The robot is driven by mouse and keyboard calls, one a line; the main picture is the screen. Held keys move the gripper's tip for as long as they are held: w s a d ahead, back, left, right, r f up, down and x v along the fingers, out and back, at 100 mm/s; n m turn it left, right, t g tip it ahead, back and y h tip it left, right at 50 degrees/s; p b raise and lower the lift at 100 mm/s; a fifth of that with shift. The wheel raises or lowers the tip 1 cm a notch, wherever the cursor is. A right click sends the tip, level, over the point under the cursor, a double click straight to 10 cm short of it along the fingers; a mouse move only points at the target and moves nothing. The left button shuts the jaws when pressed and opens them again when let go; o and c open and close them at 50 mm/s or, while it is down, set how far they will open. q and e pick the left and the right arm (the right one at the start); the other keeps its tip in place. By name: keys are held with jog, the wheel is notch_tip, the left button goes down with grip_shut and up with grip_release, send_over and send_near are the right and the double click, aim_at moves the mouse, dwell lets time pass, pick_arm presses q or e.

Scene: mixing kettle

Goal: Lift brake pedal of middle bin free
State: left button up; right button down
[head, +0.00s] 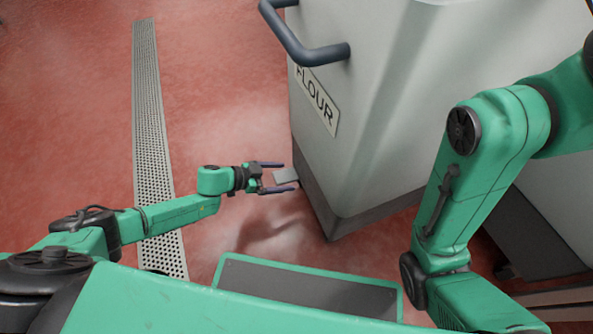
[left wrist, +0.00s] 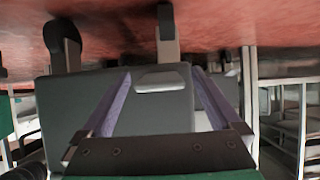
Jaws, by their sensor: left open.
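The grey bin labelled FLOUR (head: 375,100) stands right of centre in the head view. Its brake pedal (head: 286,176) is a small light grey plate sticking out low on the bin's left side. My left gripper (head: 288,176) is open at the pedal, one finger on each side of it. In the left wrist view, where the floor is at the top, the pedal (left wrist: 162,80) shows between the two open fingers (left wrist: 162,72), with a gap on both sides. My right arm comes in from the right, but its gripper is not visible.
A dark blue handle (head: 305,45) juts from the bin's upper left. A perforated drain strip (head: 152,110) runs along the red floor on the left. The floor between drain and bin is clear. Another grey unit (head: 550,225) stands at the right, partly behind my right arm.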

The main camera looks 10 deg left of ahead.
pick_arm(q)
jog(key=p+v, duration=0.5)
jog(key=v, duration=0.2)
dwell(0.4)
